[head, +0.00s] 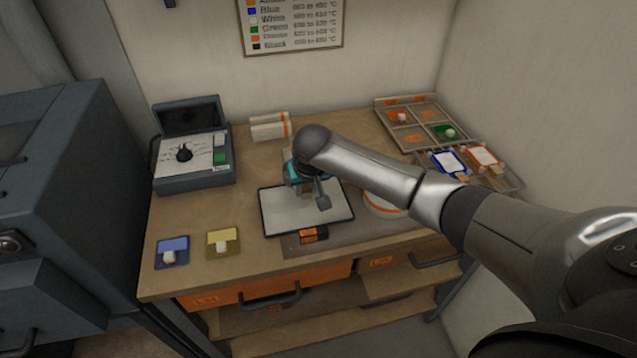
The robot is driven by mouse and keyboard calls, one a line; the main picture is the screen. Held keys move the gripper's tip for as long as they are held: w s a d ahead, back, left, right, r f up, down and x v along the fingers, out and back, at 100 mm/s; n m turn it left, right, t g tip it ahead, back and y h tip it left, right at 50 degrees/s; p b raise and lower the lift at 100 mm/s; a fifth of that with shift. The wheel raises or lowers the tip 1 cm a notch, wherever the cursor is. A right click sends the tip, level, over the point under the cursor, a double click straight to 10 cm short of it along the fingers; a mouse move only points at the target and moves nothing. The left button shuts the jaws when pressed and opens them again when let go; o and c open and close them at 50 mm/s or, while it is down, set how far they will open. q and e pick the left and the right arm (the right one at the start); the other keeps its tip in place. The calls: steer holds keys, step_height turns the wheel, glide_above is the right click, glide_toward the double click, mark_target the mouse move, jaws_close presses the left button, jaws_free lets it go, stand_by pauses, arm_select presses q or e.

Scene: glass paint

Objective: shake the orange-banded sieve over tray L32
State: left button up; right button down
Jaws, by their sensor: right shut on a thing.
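A pale round thing with an orange band, which looks like the orange-banded sieve (383,205), shows below my right forearm. My arm hides its upper part. A shallow pale tray with a dark rim (333,221) lies on the bench to its left. An orange label (308,235) is at its front, too small to read surely as L32. My right gripper (312,192) points down over the back part of this tray. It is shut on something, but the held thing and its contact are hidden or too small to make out. My left gripper is out of view.
A grey control box (194,170) stands at the back left. Blue (173,250) and yellow (222,242) squares lie front left. A compartment rack (415,135) and small framed pieces (449,162) fill the back right. Drawers (270,290) are below; bare bench shows left of the tray.

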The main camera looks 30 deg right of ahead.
steer(key=w+a, duration=0.2)
steer(key=a, duration=0.6)
steer(key=d+p, duration=0.1)
steer(key=d, duration=0.1)
steer(key=s+d+p, duration=0.1)
steer(key=d+p, duration=0.1)
steer(key=d, duration=0.1)
steer(key=s+d+p, duration=0.1)
steer(key=d+p, duration=0.1)
steer(key=d, duration=0.1)
steer(key=shift+r, duration=0.1)
steer(key=s+d+p, duration=0.2)
steer(key=d, duration=0.6)
steer(key=shift+d, duration=0.15)
stand_by(0.4)
